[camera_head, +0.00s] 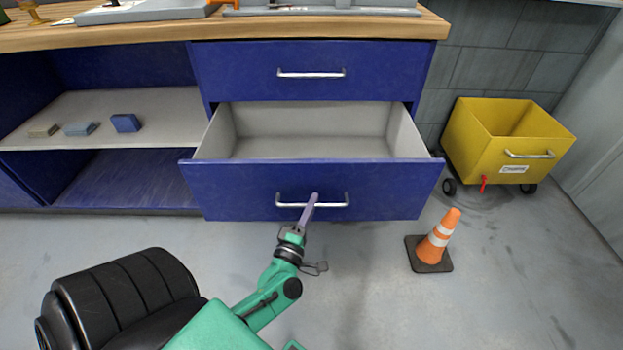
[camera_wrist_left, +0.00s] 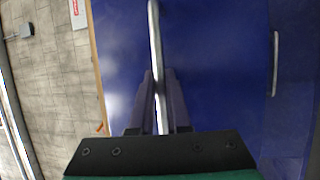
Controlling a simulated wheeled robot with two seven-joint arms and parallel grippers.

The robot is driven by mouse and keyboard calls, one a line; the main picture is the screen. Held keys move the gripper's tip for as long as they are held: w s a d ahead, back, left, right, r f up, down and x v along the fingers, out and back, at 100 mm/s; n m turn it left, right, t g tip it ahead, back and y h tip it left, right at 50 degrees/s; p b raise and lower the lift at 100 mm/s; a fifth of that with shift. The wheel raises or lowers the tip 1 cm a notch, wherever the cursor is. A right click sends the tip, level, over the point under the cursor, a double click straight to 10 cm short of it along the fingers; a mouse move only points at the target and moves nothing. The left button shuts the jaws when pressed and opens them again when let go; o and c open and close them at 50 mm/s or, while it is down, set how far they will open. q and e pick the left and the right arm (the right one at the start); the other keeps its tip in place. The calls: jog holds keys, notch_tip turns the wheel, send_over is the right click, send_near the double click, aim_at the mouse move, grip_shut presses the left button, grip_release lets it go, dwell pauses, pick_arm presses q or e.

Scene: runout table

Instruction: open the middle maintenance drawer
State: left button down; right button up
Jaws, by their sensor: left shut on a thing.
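The blue drawer (camera_head: 240,190) below the top drawer stands pulled out, and its empty pale interior (camera_head: 310,147) shows. Its silver bar handle (camera_head: 335,204) runs across the front. My left gripper (camera_head: 313,201) reaches it from below and is shut on the handle. In the left wrist view the handle (camera_wrist_left: 154,45) runs between the two dark fingers of the gripper (camera_wrist_left: 158,85). The closed top drawer (camera_head: 225,70) has its own handle (camera_head: 311,74). Any drawer below the open one is hidden in the head view. My right gripper is not in view.
A wooden worktop (camera_head: 150,34) lies above the drawers. Open shelves (camera_head: 170,108) with several small blocks are at left. An orange cone (camera_head: 440,238) and a yellow wheeled bin (camera_head: 500,152) stand at right. Another handle (camera_wrist_left: 275,65) shows in the left wrist view.

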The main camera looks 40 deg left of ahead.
pick_arm(q)
jog(key=shift+s+d, duration=0.85)
jog(key=shift+s, duration=0.25)
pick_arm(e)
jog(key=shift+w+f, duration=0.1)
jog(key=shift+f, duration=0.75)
pick_arm(q)
jog(key=c, duration=0.9)
grip_release()
jog(key=v, duration=1.4)
jog(key=shift+s+d+f+p, duration=0.15)
jog(key=shift+s+p, duration=0.1)
jog(key=shift+p, duration=0.1)
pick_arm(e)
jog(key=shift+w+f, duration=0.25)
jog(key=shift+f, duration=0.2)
